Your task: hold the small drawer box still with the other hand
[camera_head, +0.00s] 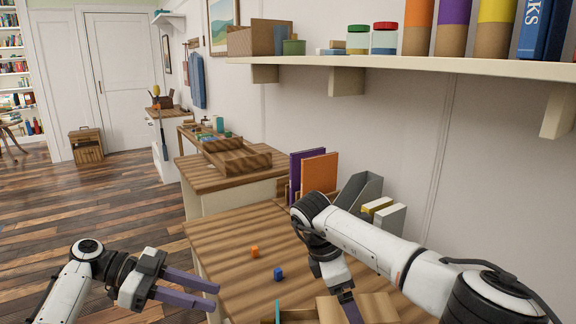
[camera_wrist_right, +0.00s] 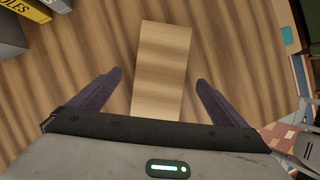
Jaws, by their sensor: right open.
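The small drawer box (camera_head: 377,307) is pale wood and stands at the bottom edge of the head view, partly cut off and partly behind my right gripper. In the right wrist view a plain wooden top (camera_wrist_right: 162,65), seemingly the same box, lies between and ahead of the fingers. My right gripper (camera_wrist_right: 159,78) is open, with a gap showing on both sides of the wood. My left gripper (camera_head: 214,296) is open and empty, left of the table's edge. It is apart from the box.
A teal piece (camera_head: 277,311) shows at the bottom edge. Upright folders (camera_head: 319,172) and a grey file holder (camera_head: 359,190) stand at the back. A shelf (camera_head: 400,68) overhangs the wall side.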

